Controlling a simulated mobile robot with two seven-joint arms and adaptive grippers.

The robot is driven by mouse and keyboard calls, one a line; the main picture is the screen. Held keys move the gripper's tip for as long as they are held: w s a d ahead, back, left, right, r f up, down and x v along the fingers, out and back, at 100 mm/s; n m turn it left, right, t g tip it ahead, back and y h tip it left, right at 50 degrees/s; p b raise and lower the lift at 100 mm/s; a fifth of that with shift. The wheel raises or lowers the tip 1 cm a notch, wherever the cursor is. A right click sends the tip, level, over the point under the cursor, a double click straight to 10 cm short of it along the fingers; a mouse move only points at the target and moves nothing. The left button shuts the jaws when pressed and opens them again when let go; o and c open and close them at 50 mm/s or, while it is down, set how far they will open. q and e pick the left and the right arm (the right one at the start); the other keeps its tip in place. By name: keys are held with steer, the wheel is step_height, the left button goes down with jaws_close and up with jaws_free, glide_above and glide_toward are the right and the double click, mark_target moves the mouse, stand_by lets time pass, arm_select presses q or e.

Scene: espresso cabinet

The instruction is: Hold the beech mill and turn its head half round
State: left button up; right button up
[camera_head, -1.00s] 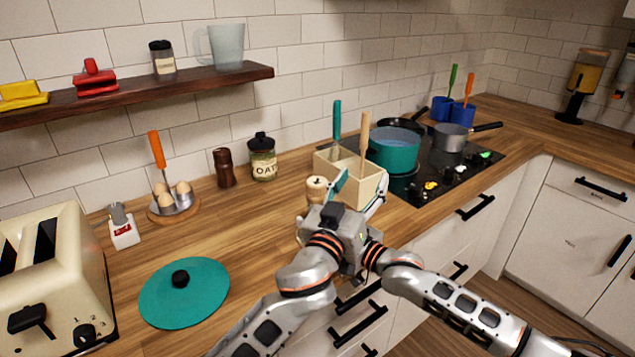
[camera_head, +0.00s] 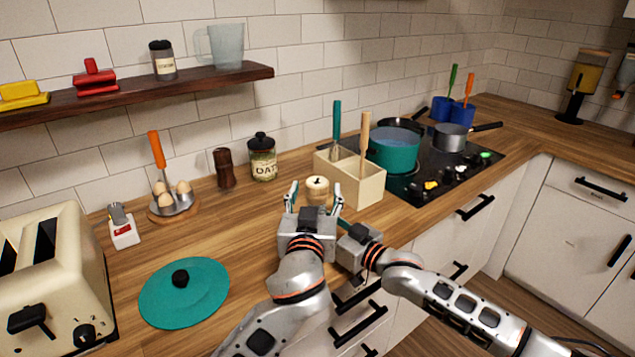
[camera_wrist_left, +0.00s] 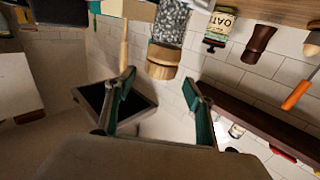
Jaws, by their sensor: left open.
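The beech mill (camera_head: 317,186) stands upright on the counter, its pale round wooden head on top; its lower body is mostly hidden by my left gripper in the head view. In the left wrist view, which is turned over, its wooden head (camera_wrist_left: 163,62) and grey speckled body show just beyond the fingertips. My left gripper (camera_head: 315,202) is open, its teal-padded fingers either side of the mill's line, with no clear contact; it also shows in the left wrist view (camera_wrist_left: 160,84). My right gripper (camera_head: 357,238) is low beside the left one, its fingers largely hidden.
A wooden utensil box (camera_head: 370,190) stands close to the right of the mill, with the hob and a teal pot (camera_head: 394,152) beyond. An oat jar (camera_head: 263,160) and a dark mill (camera_head: 224,168) stand behind left.

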mark_target(316, 189)
arm_select(q)
steer(key=shift+w+d, duration=0.15)
steer(key=shift+w, duration=1)
steer(key=shift+w+d, duration=0.1)
steer(key=shift+w, duration=1.05)
steer(key=c, duration=1.2)
